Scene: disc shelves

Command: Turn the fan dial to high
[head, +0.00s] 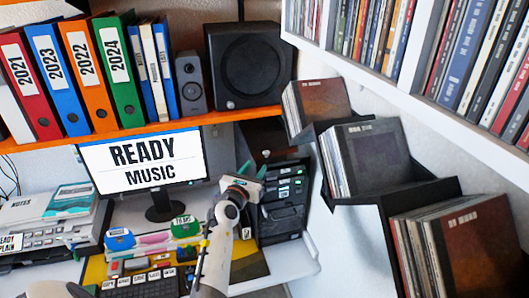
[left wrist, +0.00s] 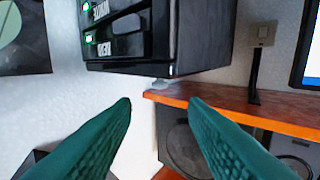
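I cannot make out a fan or a fan dial in either view. My left gripper (head: 247,172) is raised in front of the wall, right of the monitor and below the orange shelf. In the left wrist view its two green fingers (left wrist: 160,112) are spread apart with nothing between them. A black unit with small green-lit labels (left wrist: 165,45) lies beyond the fingertips, apart from them; its lettering looks upside down. A black unit with labelled fronts (head: 283,205) stands just right of the gripper in the head view. My right gripper is not in view.
An orange shelf (head: 150,130) carries binders, a small speaker (head: 190,85) and a large speaker (head: 248,65). The monitor (head: 145,163) reads READY MUSIC. A keyboard (head: 140,283) and small items crowd the desk. Stepped black racks of discs (head: 375,160) stand right.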

